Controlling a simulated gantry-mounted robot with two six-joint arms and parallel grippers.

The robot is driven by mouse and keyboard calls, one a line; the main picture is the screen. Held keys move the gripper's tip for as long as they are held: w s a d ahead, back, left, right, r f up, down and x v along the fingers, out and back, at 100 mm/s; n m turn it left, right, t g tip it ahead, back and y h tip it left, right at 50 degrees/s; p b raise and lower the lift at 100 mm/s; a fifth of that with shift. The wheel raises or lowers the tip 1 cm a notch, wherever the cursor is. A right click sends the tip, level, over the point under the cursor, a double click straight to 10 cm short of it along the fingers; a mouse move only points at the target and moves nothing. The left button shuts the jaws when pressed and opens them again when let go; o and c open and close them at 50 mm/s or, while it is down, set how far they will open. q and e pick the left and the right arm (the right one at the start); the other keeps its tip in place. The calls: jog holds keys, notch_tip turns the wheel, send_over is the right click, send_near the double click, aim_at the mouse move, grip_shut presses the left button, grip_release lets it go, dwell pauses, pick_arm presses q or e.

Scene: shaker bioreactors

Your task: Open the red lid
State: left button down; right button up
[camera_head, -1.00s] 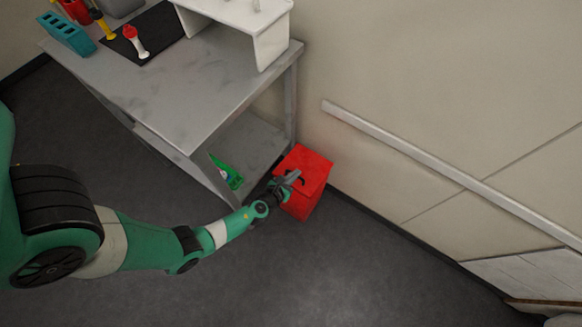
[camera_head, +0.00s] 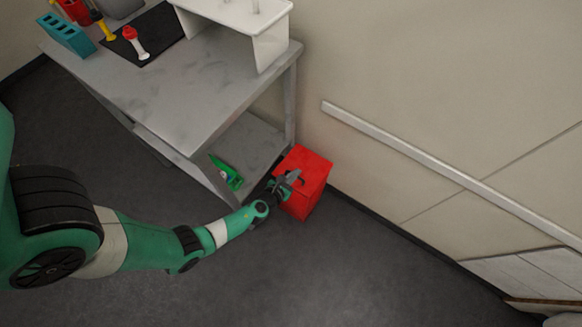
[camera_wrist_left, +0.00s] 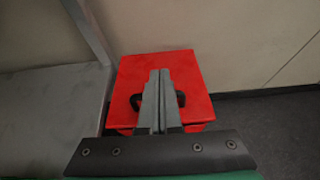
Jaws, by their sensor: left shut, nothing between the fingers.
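The red lid (camera_head: 304,166) tops a red bin (camera_head: 305,205) that stands on the floor against the wall. The lid lies flat and closed on the bin. A dark handle sits on the lid; in the left wrist view the red lid (camera_wrist_left: 185,70) shows the handle (camera_wrist_left: 180,99) partly hidden behind my fingers. My left gripper (camera_head: 294,176) is over the lid near the handle, its fingers together with nothing between them. The left wrist view also shows my left gripper (camera_wrist_left: 159,75) shut. I cannot tell whether the fingertips touch the lid. My right gripper is out of view.
A grey metal table (camera_head: 185,85) with a lower shelf stands left of the bin. A green packet (camera_head: 226,172) lies on the shelf. A white stand (camera_head: 270,45) and a teal rack (camera_head: 66,36) are on the table. The floor in front of the bin is clear.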

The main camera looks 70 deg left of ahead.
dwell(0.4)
pick_arm(q)
jog(key=shift+s+r+p, duration=0.1)
jog(key=shift+r+p, duration=0.55)
jog(key=s+d+r+p, duration=0.1)
jog(key=s+d+p, duration=0.1)
jog(key=s+d, duration=0.5)
jog(key=s, duration=0.4)
jog(key=shift+r, duration=0.3)
jog(key=shift+r, duration=0.1)
